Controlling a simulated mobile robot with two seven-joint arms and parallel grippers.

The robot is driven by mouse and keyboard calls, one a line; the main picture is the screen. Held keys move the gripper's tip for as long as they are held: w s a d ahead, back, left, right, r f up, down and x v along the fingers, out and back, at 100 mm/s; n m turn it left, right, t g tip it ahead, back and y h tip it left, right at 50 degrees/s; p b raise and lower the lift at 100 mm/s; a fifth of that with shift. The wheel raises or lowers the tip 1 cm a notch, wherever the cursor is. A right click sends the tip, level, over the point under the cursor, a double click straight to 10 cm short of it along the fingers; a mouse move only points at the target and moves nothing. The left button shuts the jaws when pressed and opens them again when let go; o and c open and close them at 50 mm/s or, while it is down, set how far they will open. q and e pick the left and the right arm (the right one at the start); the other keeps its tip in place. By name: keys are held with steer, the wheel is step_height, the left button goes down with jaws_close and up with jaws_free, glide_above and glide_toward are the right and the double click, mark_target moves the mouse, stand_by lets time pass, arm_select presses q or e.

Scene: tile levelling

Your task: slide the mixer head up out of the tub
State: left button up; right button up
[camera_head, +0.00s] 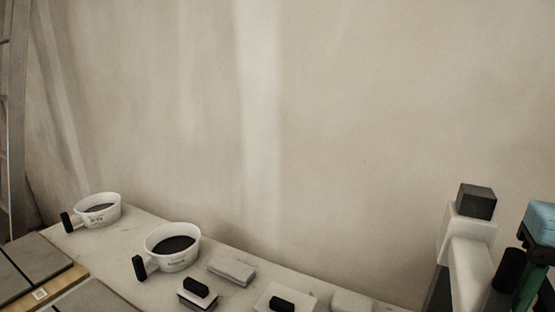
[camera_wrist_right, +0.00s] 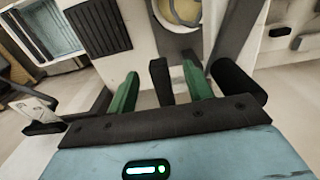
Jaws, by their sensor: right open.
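The mixer stands at the right edge of the head view, with a white body (camera_head: 472,270), a dark block (camera_head: 477,201) on top and a dark cylinder (camera_head: 510,268) beside it. My right gripper (camera_head: 528,285) is at the far right, partly cut off. In the right wrist view my right gripper (camera_wrist_right: 161,72) is open, and a dark upright bar (camera_wrist_right: 160,82) shows between its green fingers. I cannot tell whether they touch it. A round opening with yellowish content (camera_wrist_right: 182,10), probably the tub, shows at the top. My left gripper is out of view.
Two white handled pots (camera_head: 172,262) (camera_head: 98,218) with dark contents stand on the pale bench (camera_head: 226,300). A grey block (camera_head: 232,270) and dark-handled tools (camera_head: 197,290) lie nearby. Grey tiles (camera_head: 30,262) lie at left. A plain wall is behind.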

steer(key=shift+r+p, duration=1.25)
steer(key=shift+r, duration=2.1)
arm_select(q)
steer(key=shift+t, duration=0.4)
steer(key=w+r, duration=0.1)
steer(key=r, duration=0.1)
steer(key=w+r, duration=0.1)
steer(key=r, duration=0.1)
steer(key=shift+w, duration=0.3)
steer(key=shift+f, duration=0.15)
